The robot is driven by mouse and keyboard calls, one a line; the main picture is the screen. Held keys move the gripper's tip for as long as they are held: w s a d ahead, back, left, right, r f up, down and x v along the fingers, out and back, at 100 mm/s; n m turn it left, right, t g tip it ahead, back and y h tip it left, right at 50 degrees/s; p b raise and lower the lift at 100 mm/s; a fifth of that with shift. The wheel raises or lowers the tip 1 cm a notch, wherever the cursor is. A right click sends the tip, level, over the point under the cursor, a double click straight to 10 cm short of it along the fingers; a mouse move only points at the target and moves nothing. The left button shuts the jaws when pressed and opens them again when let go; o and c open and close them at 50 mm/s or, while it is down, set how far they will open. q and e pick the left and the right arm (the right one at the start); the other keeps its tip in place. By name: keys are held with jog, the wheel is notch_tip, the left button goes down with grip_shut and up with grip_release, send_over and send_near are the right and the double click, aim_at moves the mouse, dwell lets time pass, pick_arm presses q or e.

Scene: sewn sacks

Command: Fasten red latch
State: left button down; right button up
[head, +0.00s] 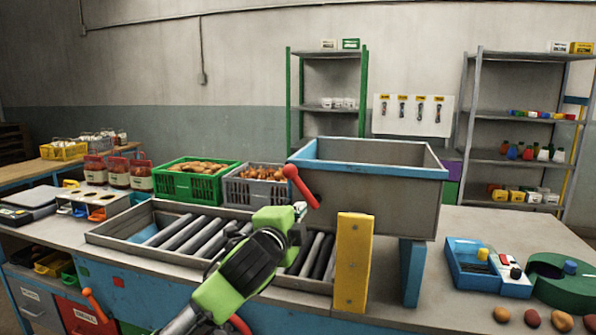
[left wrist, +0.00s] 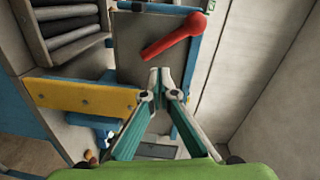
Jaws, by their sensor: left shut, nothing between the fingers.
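The red latch (head: 300,186) is a bar with a rounded knob end, at the left front of the grey hopper (head: 385,200) with a blue rim. In the head view it slants, knob up and to the left. In the left wrist view the red latch (left wrist: 172,38) lies beyond my fingertips, on the grey hopper face. My left gripper (head: 299,210), green and black, is shut and empty close beside the latch's lower part; whether they touch is unclear. The left gripper's fingertips (left wrist: 160,76) meet in the wrist view. My right gripper is not in view.
A yellow post (head: 353,262) stands right of my left gripper, in front of the hopper. A roller tray (head: 120,236) lies left. Green (head: 185,184) and grey (head: 240,190) crates stand behind. A blue box (head: 465,262) and green ring (head: 560,290) sit right.

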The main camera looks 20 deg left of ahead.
aim_at(302, 188)
pick_arm(q)
notch_tip(302, 188, up, 6)
jog(key=s+m, duration=0.1)
jog(key=s, duration=0.1)
jog(key=shift+d+f+t, duration=0.2)
jog(key=shift+d+t, duration=0.2)
jog(key=w+a+p, duration=0.3)
jog(key=w+p, duration=0.2)
jog(key=w, duration=0.6)
jog(key=shift+a+f, duration=0.2)
jog(key=shift+d, duration=0.1)
jog(key=shift+a, duration=0.2)
